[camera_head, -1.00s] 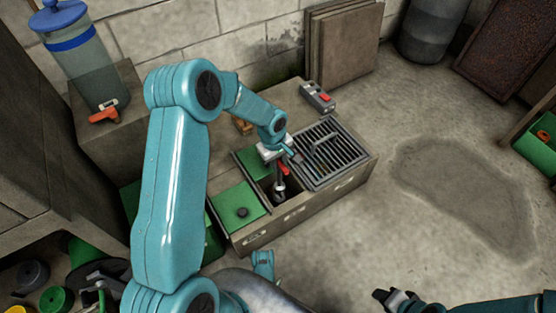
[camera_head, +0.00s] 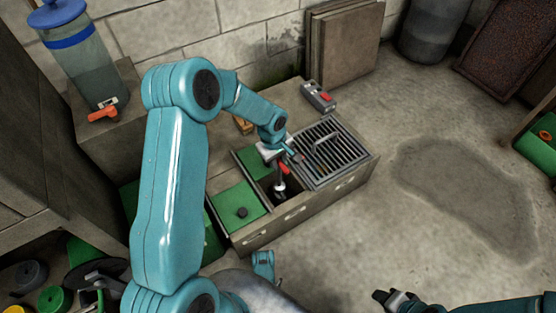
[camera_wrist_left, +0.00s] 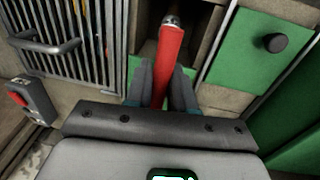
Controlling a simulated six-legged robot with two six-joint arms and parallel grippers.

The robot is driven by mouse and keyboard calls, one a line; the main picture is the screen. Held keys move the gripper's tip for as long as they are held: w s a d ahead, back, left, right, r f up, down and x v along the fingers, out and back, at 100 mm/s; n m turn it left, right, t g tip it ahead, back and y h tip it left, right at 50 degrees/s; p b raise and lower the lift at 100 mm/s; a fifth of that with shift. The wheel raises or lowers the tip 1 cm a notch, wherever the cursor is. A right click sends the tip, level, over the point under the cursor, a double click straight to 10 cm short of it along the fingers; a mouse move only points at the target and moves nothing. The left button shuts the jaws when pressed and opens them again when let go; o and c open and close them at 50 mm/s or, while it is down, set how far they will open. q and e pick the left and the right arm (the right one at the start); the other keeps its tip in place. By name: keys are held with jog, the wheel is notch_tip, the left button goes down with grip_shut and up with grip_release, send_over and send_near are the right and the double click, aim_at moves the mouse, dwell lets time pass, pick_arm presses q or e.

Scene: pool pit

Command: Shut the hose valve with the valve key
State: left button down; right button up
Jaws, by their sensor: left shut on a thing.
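My left gripper (camera_head: 284,160) is shut on the valve key, whose red handle (camera_wrist_left: 169,62) shows between its fingers in the left wrist view. In the head view the red part of the key (camera_head: 281,168) sits over the open dark compartment of the low box, between the green lid and the grate. The key's metal end points down into that compartment. The hose valve is not clearly seen; the compartment is dark and partly hidden by the gripper. My right gripper (camera_head: 388,297) is at the bottom right, away from the box, its fingers small and dark.
The low box has a slatted grate (camera_head: 331,150) with a handle and a green lid (camera_head: 238,208) with a black knob. A grey device with a red button (camera_head: 318,97) lies behind the grate. A blue-lidded canister (camera_head: 72,50) stands at left.

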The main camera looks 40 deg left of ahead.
pick_arm(q)
jog(key=shift+f, duration=0.15)
dwell(0.5)
jog(key=shift+f, duration=0.7)
dwell(0.3)
jog(key=shift+f, duration=0.85)
dwell(0.5)
